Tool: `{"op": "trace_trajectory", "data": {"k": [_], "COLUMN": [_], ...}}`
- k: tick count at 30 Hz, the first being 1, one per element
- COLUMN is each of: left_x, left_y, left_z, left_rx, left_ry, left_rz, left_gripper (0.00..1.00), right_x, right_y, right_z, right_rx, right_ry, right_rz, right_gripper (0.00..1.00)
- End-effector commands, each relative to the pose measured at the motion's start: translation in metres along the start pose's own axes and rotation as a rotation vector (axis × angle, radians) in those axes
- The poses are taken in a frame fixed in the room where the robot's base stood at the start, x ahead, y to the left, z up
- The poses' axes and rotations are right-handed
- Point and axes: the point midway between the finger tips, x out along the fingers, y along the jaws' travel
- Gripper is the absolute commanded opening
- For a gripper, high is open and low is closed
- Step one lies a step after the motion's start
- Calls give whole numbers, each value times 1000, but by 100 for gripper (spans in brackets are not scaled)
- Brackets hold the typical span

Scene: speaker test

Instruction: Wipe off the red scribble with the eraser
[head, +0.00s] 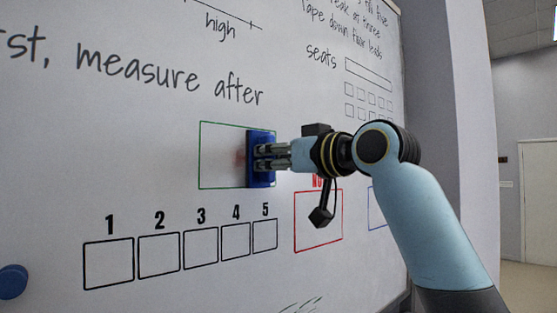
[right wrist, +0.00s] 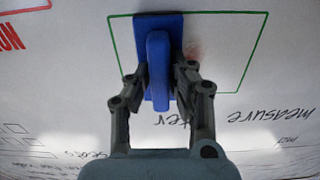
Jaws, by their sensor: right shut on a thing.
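The blue eraser (head: 262,159) is against the whiteboard (head: 150,200), over the right part of a green-outlined box. My right gripper (head: 270,156) is shut on the eraser's handle. In the right wrist view the gripper (right wrist: 164,85) has a finger on each side of the blue eraser (right wrist: 158,50). A faint reddish smudge, what shows of the red scribble (head: 240,158), is inside the green box just left of the eraser. It also shows faintly in the right wrist view (right wrist: 194,53). Anything under the eraser is hidden. My left gripper is not in view.
Numbered black boxes (head: 190,262) are drawn below the green box. A red box (head: 318,221) is at lower right, partly behind my arm. Handwriting (head: 170,78) is above. A round blue object (head: 12,281) is at the lower left.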

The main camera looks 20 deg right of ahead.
Motion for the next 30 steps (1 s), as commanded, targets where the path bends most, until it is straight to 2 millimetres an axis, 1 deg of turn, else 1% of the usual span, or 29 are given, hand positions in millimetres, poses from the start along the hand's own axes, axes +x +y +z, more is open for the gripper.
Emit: {"op": "trace_trajectory", "data": {"k": [1, 3, 10, 19, 23, 30], "left_x": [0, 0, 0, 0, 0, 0], "left_y": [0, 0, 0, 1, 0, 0], "left_z": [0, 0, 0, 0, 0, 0], "left_rx": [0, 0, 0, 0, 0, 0], "left_ry": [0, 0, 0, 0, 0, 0], "left_rz": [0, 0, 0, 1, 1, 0], "left_gripper": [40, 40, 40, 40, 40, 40], "right_x": [0, 0, 0, 2, 2, 2], "right_y": [-6, -10, -18, -46, -51, -51], "right_z": [0, 0, 0, 0, 0, 0], "right_rx": [2, 1, 1, 3, 1, 0], "right_ry": [2, 1, 0, 1, 1, -1], "right_rz": [-3, -1, -1, -3, -1, 0], "right_gripper": [0, 0, 0, 0, 0, 0]}}
